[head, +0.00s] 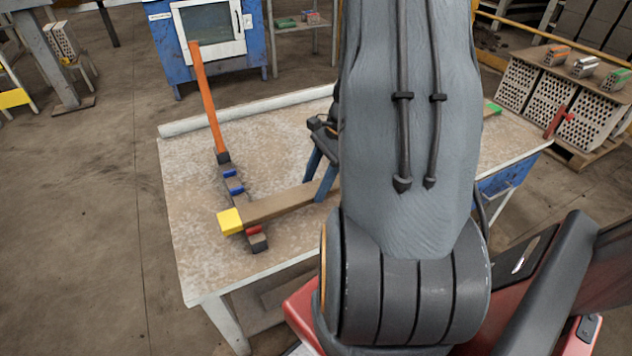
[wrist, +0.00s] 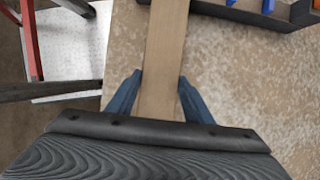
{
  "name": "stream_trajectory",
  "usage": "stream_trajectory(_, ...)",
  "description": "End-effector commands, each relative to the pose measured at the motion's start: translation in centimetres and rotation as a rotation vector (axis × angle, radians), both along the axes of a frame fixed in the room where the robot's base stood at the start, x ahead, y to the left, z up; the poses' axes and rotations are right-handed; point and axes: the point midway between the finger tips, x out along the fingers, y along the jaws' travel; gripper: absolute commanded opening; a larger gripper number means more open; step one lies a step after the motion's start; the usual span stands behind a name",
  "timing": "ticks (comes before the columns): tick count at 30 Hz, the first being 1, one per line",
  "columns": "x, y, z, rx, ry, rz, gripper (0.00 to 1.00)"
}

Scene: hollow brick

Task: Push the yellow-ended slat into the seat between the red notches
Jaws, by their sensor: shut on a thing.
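The slat (head: 285,205) is a brown wooden strip with a yellow end block (head: 230,221). My gripper (head: 322,178) is shut on the slat, one blue finger along each side; the wrist view shows this grip (wrist: 161,88). The dark bar (head: 235,197) lies on the table, with blue notch pieces (head: 233,183) and a red notch piece (head: 253,231). The yellow end is over the bar, just beyond the blue pieces and beside the red one. It hides any second red piece. I cannot tell if it is seated. In the wrist view the slat's far end is out of frame.
The table (head: 195,230) is clear left of the bar. A pale roll (head: 245,110) lies along its back edge. A blue cabinet (head: 168,50) stands behind, and stacked hollow bricks (head: 585,130) stand at right.

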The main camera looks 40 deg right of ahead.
Motion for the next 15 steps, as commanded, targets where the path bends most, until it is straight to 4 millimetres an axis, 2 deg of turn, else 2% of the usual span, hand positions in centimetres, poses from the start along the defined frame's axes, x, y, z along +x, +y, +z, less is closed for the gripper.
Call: stream_trajectory(15,0.01,0.00,-0.84,0.000,0.000,0.000,0.14)
